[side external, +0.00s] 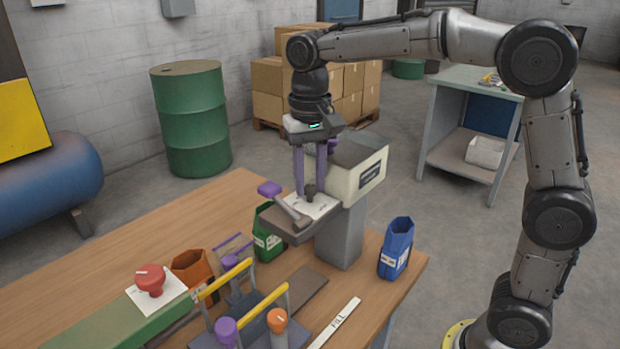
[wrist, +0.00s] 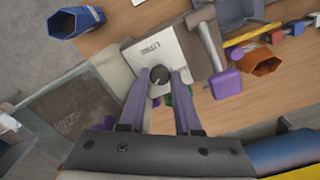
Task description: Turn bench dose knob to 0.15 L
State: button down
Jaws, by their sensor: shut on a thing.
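The bench dose knob is a small dark round knob (side external: 310,191) on a white plate (side external: 323,207) on the sack filler, below the cream hopper (side external: 357,185). In the wrist view the knob (wrist: 159,74) sits between my fingertips, and the plate (wrist: 150,47) carries lettering that seems to read LITRES. My gripper (side external: 313,188) points straight down with its two purple fingers shut on the knob, one on each side. The fingers also show in the wrist view (wrist: 160,78). The dial marks and the knob's setting are too small or hidden to read.
A lever with a purple handle (side external: 270,188) stands close left of the plate. A green sack (side external: 267,240) is below it, a blue sack (side external: 396,249) to the right.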

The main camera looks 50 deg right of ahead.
aim_at(310, 187)
jog(key=c, duration=0.9)
grip_release()
notch_tip(310, 187, up, 14)
